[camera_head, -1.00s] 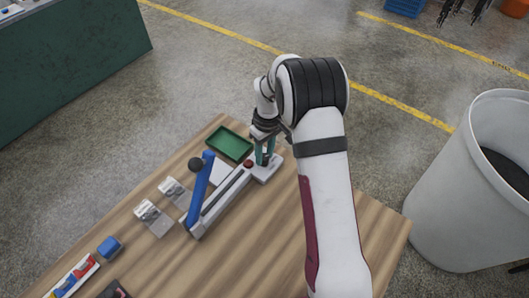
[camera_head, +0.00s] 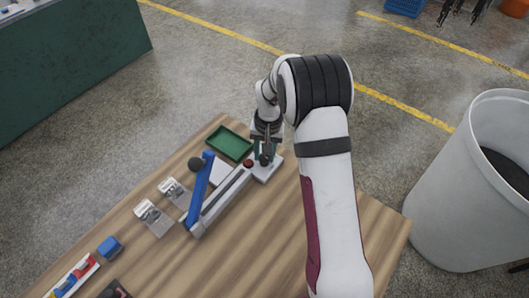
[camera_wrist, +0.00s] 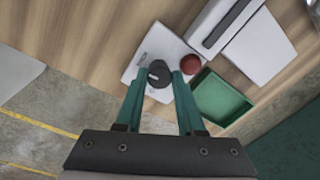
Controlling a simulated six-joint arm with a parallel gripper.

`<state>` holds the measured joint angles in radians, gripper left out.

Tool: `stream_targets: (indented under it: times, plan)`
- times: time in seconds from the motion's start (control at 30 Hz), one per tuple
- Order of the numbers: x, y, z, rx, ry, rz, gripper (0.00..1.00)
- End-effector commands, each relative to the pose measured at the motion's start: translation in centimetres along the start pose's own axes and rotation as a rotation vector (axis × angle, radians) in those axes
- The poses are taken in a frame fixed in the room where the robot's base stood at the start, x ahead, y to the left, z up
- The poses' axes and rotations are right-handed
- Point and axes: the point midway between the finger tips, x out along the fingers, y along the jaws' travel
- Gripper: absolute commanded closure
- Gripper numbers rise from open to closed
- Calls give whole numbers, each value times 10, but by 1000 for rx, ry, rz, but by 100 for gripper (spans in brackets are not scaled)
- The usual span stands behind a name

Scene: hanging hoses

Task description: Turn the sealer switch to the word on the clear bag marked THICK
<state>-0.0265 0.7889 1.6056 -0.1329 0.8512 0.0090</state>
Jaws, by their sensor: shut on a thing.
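The sealer (camera_head: 222,200) lies on the wooden table with its blue lever arm (camera_head: 200,190) raised. Its white end block (camera_head: 266,173) carries a dark round switch knob, clear in the wrist view (camera_wrist: 159,75). My gripper (camera_head: 264,157) is over this block, its green fingers shut on the knob, one on each side in the wrist view (camera_wrist: 160,88). Two clear bags, a nearer one (camera_head: 153,218) and a farther one (camera_head: 175,191), lie left of the sealer. Their words and the switch's markings are too small to read.
A red button (camera_wrist: 191,64) is beside the knob, close to one finger. A green tray (camera_head: 229,143) stands behind the sealer. A blue block (camera_head: 109,246) and a bin of coloured items (camera_head: 73,278) are at front left. The table right of the sealer is clear.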

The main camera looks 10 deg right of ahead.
Motion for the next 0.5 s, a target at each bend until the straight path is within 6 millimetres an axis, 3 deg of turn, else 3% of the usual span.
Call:
stream_targets:
  times: [0.5]
  plan:
    - [-1,0,-2,110,12,0,100]
